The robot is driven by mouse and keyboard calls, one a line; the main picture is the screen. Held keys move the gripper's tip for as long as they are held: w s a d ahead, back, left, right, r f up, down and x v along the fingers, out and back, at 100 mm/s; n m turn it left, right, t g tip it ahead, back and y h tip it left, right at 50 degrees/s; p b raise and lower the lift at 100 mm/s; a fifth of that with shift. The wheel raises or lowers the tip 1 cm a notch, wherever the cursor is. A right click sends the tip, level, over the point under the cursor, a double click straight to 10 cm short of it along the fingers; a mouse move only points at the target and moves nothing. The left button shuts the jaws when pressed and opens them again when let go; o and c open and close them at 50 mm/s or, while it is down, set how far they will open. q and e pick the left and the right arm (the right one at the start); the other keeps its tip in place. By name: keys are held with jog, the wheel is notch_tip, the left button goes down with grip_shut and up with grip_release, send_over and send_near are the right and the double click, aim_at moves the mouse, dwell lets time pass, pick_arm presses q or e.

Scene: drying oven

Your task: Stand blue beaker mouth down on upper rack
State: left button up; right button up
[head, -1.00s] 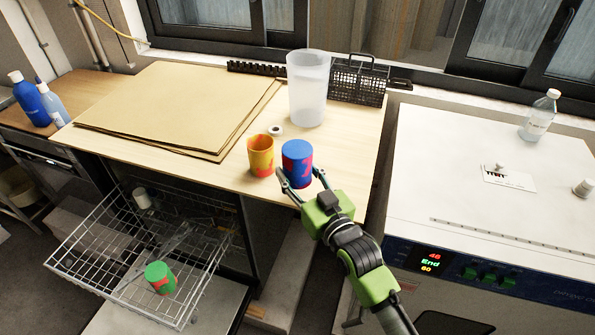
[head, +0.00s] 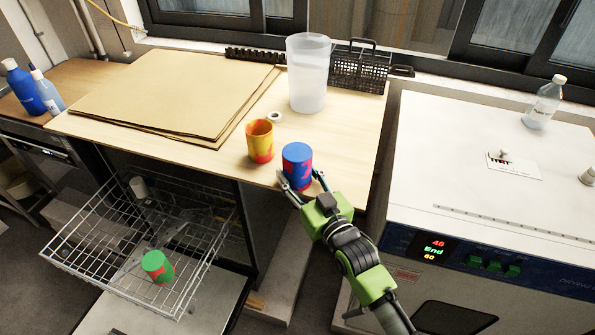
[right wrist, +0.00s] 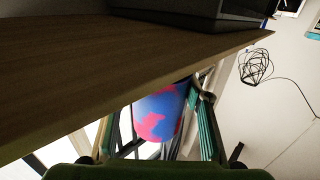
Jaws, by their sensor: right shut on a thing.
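My right gripper (head: 302,183) is shut on the blue beaker (head: 297,167), which has red-pink patches. Its closed blue end faces up, with no opening showing there. The beaker is at the front edge of the wooden worktop, in front of the orange-yellow beaker. In the right wrist view the beaker (right wrist: 160,112) sits between the fingers beside the worktop's edge. The wire upper rack (head: 75,262) is pulled out at lower left. A green beaker with red patches (head: 157,267) stands on it, closed end up. My left gripper is out of view.
The orange-yellow beaker (head: 260,141) stands mouth up on the worktop (head: 345,135). A white ring (head: 274,116), a clear pitcher (head: 308,75), a black basket (head: 358,72) and brown sheets (head: 170,95) are behind. The drying oven (head: 480,215) stands right.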

jog(key=shift+f, duration=0.25)
dwell(0.4)
jog(key=o, duration=1.1)
jog(key=v, duration=1.2)
